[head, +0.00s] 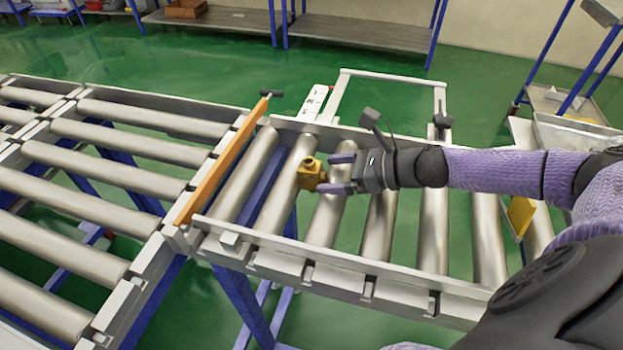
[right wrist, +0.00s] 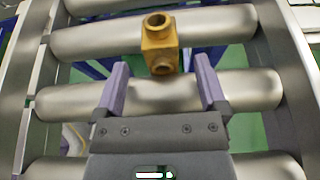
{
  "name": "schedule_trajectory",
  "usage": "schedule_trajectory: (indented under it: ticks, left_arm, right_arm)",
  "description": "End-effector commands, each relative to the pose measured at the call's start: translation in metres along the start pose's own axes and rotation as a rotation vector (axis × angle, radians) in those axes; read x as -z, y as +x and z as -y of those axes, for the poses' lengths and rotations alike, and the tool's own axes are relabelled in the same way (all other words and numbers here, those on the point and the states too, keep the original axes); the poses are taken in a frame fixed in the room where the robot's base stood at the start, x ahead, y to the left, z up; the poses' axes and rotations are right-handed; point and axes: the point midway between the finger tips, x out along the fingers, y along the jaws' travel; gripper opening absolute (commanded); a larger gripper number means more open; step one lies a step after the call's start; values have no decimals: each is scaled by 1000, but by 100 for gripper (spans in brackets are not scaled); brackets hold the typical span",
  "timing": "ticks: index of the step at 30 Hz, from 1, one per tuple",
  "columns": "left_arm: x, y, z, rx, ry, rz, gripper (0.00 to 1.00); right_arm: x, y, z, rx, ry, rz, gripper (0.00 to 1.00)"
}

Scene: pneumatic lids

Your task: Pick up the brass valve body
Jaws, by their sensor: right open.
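The brass valve body (head: 310,174) is a yellow-gold block with round ports, resting on the rollers of the conveyor. In the right wrist view the valve body (right wrist: 160,44) sits just beyond the fingertips, roughly centred between them, with one port facing up and one facing me. My right gripper (head: 331,173) comes in from the right, open and empty, its purple fingers close to the valve body. In the right wrist view the gripper (right wrist: 162,64) shows both fingers apart with nothing between them. My left gripper is out of view.
An orange bar (head: 224,160) crosses the conveyor left of the valve body. Metal side rails (head: 330,262) edge the rollers. A metal frame (head: 390,77) stands at the far rail. More rollers (head: 70,205) run to the left. A shelf rack (head: 560,100) stands at the right.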

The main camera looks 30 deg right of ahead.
Motion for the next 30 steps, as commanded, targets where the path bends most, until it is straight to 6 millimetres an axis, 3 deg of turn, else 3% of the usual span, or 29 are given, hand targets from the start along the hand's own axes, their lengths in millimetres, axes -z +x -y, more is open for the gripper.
schedule_trajectory:
  ticks: [6,15,28,30]
  left_arm:
    - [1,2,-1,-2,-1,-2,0]
    - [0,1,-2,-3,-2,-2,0]
    - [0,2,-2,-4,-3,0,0]
    - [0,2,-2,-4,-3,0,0]
  right_arm:
    - [-2,24,2,1,-1,3,91]
    - [-1,28,1,1,-1,0,91]
    - [-1,28,1,1,-1,-1,0]
    - [-1,28,1,1,-1,-1,0]
